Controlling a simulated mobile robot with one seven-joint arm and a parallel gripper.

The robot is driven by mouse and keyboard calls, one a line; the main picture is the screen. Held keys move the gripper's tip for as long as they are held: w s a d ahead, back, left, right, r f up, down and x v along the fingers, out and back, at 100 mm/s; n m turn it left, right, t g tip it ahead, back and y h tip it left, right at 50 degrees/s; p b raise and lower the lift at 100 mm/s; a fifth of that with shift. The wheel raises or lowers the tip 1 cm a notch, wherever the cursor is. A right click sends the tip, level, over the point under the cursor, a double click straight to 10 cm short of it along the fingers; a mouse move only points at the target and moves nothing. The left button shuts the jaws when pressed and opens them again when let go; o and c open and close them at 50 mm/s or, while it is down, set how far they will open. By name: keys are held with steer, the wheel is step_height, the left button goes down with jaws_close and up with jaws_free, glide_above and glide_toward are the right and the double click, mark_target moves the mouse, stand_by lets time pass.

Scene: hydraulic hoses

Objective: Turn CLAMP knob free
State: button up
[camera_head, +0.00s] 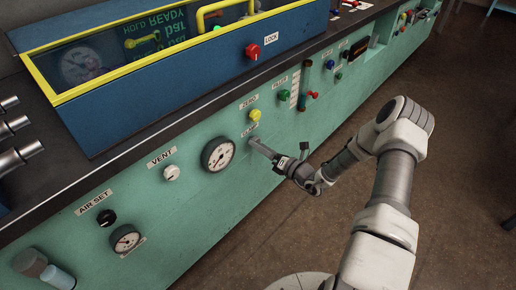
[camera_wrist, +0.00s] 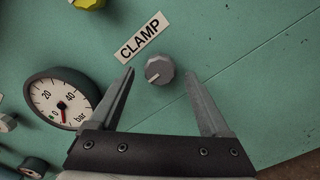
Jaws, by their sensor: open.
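The CLAMP knob (camera_wrist: 159,71) is a small round grey knob with a pale pointer mark, on the green panel just below the CLAMP label (camera_wrist: 142,37). In the wrist view it lies between and beyond my gripper's open fingers (camera_wrist: 157,88), with clear space on both sides. The jaws hold nothing.
A large pressure gauge (camera_wrist: 62,103) sits left of the knob, close to my left finger; it also shows in the head view (camera_head: 218,154). A yellow ZERO knob (camera_head: 254,115) is above. The VENT knob (camera_head: 172,173) is further left. The panel right of the knob is clear.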

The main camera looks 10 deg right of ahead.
steer(key=shift+w+a, duration=0.45)
steer(key=shift+w, duration=0.1)
jaws_close()
